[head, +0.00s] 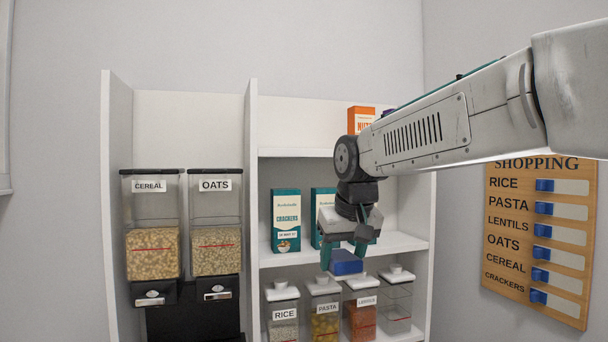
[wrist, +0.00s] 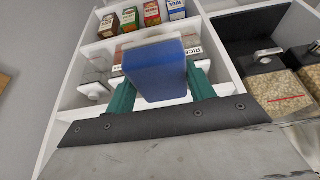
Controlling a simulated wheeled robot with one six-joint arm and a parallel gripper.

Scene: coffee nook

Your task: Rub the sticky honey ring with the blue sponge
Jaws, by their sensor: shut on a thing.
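The blue sponge (head: 346,263) is a small blue block held between the green fingers of my gripper (head: 346,254). In the head view it is in front of the shelf unit, just above the lidded jars in the picture. In the wrist view the sponge (wrist: 156,76) fills the space between both fingers of my gripper (wrist: 160,88), with a paler layer along its far edge. My gripper is shut on it. I cannot make out the sticky honey ring in either view.
White shelves (head: 300,152) hold cracker boxes (head: 287,220), an orange box (head: 360,118) and lidded jars, including rice (head: 284,310) and pasta (head: 325,308). Cereal (head: 152,230) and oats (head: 215,230) dispensers stand left. A shopping board (head: 540,240) hangs on the right wall.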

